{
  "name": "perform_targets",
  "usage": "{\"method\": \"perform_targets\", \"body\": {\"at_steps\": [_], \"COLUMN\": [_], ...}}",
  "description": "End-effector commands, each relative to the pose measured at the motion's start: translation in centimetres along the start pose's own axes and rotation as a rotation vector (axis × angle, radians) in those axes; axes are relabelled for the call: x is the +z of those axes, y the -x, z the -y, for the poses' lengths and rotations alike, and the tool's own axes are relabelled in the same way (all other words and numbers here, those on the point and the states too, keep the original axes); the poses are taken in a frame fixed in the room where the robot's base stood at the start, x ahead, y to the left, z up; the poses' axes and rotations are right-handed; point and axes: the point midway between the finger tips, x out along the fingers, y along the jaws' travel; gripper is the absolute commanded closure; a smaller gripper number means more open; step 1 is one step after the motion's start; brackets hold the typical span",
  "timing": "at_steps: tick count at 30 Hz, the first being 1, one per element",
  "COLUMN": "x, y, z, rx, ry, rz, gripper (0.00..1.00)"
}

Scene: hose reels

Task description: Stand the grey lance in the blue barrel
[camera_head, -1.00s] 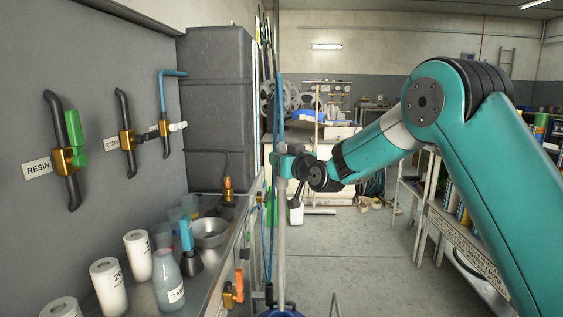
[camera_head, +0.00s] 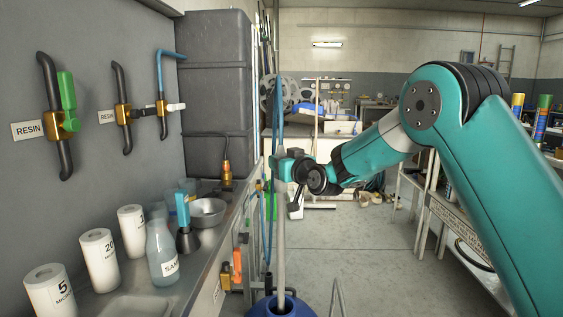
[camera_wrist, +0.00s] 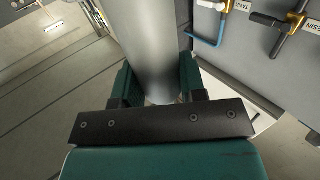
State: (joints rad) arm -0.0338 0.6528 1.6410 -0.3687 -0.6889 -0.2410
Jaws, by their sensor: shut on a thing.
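The grey lance (camera_head: 281,235) stands nearly upright, a long thin pole in the head view. My gripper (camera_head: 282,166) is shut on it and holds it well above its lower end. In the wrist view the lance (camera_wrist: 148,45) is a thick grey tube between the two teal fingers (camera_wrist: 158,88). The blue barrel (camera_head: 303,308) is at the bottom edge of the head view, partly cut off. The lance's lower end overlaps the barrel's dark opening; I cannot tell how deep it reaches or whether it touches the bottom.
A steel counter (camera_head: 215,238) on the left holds white canisters (camera_head: 98,260), a sample bottle (camera_head: 161,255) and a bowl (camera_head: 207,212). A grey tank (camera_head: 216,100) stands behind. Shelving (camera_head: 455,215) is on the right. The floor (camera_head: 365,250) between is clear.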

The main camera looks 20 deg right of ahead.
Motion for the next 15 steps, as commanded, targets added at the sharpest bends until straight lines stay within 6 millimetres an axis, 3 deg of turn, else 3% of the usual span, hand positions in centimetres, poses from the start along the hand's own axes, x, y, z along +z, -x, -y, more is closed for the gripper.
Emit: {"method": "perform_targets", "body": {"at_steps": [15], "x": [4.7], "y": [0.0], "z": [0.0], "rx": [0.0], "ry": [0.0], "rz": [-0.002], "gripper": [1.0]}}
